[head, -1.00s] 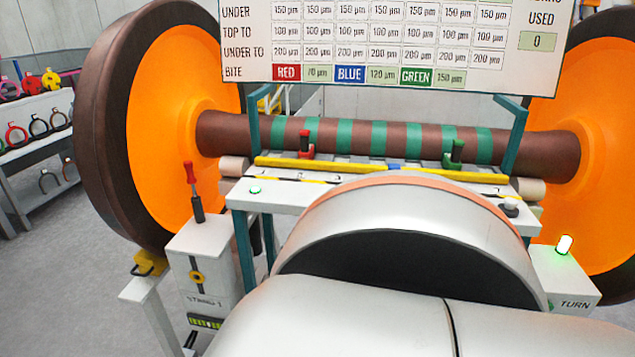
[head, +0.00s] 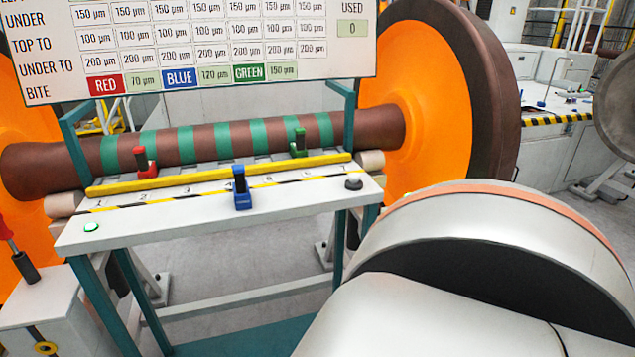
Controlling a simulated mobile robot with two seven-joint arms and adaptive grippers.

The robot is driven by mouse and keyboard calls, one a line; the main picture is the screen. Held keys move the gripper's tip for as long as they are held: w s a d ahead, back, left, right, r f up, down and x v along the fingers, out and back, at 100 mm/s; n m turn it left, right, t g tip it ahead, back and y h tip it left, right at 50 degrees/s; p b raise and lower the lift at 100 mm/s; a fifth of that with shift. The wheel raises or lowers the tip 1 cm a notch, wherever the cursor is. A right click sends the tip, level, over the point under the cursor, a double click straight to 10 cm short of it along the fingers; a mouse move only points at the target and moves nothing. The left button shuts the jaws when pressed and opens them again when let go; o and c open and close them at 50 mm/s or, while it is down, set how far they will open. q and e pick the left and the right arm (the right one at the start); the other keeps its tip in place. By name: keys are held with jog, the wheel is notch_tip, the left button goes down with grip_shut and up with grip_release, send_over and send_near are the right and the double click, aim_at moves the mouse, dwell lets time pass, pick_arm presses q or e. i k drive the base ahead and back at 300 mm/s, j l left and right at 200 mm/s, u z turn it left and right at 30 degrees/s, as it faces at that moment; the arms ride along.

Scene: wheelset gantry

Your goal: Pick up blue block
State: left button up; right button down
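The blue block (head: 241,189) stands upright on the white bench top (head: 140,229), near the middle of its front strip. It is in front of the yellow rail and the black-and-yellow scale strip. A red block (head: 145,163) and a green block (head: 298,143) stand farther back by the yellow rail, one to the left and one to the right. Neither of my grippers is in view. A large silver and grey part of my own arm fills the lower right of the head view, apart from the blue block in the picture.
The brown axle (head: 190,145) with green bands lies behind the bench between large orange wheels (head: 430,110). A sign board (head: 210,40) hangs above. A black knob (head: 353,184) is at the bench's right end, a green light (head: 91,227) at its left. The bench front is mostly clear.

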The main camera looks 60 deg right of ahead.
aim_at(242, 196)
jog(key=z, duration=1.4)
jog(key=i+j, duration=0.1)
jog(key=j, duration=0.35)
jog(key=i+j+z, duration=0.1)
jog(key=j, duration=0.35)
